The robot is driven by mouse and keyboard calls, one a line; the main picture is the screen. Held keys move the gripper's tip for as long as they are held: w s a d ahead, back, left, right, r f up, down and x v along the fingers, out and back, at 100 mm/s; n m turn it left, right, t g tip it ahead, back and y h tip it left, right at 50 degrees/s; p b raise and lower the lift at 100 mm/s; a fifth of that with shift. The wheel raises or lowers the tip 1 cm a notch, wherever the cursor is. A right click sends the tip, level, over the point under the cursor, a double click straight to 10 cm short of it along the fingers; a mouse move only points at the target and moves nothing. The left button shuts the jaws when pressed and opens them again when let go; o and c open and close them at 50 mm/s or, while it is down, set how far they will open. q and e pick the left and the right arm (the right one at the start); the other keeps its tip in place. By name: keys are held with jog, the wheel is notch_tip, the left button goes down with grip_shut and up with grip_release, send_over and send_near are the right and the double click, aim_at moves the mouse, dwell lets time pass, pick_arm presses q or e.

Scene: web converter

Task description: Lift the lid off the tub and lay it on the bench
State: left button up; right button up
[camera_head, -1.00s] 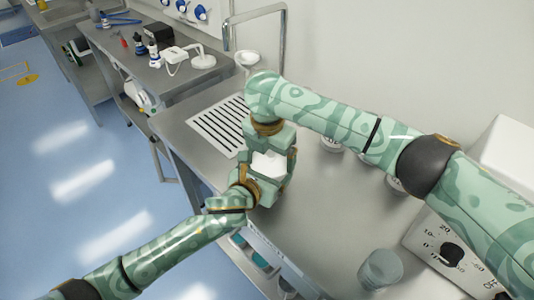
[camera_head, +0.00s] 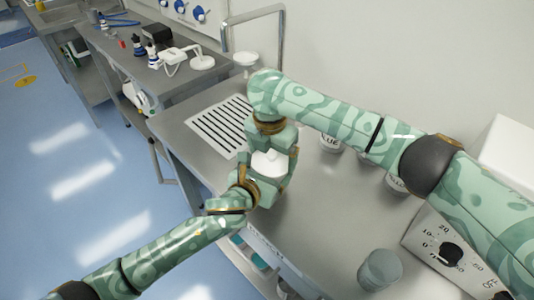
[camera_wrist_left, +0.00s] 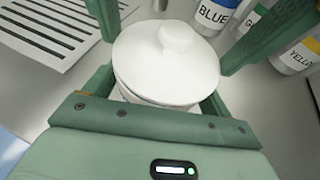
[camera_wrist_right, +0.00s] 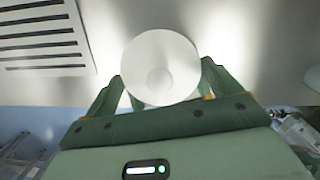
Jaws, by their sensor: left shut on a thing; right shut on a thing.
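The white tub (camera_wrist_left: 126,95) shows only a narrow part below its round white lid (camera_wrist_left: 168,66) in the left wrist view. The lid has a knob in the middle. It shows between the grippers in the head view (camera_head: 269,164) and from above in the right wrist view (camera_wrist_right: 160,66). My left gripper (camera_head: 265,182) is shut on the tub from the near left. My right gripper (camera_head: 272,153) is shut on the lid from the far side, its fingers at either side. The fingers hide most of the tub. I cannot tell whether the lid is clear of the rim.
The grey bench (camera_head: 320,215) is bare in front and to the right of the grippers. Labelled white pots, among them a blue-labelled one (camera_wrist_left: 214,14), stand behind. A slotted drain panel (camera_head: 218,126) lies left, a grey-green cup (camera_head: 380,269) and a dial box (camera_head: 455,245) right.

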aim_at(273, 153)
jog(key=shift+d+r, duration=0.15)
jog(key=shift+r, duration=0.8)
jog(key=shift+r, duration=2)
pick_arm(q)
jog(key=o, duration=1.3)
jog(key=shift+c, duration=0.2)
jog(key=shift+s, duration=0.1)
pick_arm(e)
jog(key=shift+r, duration=0.1)
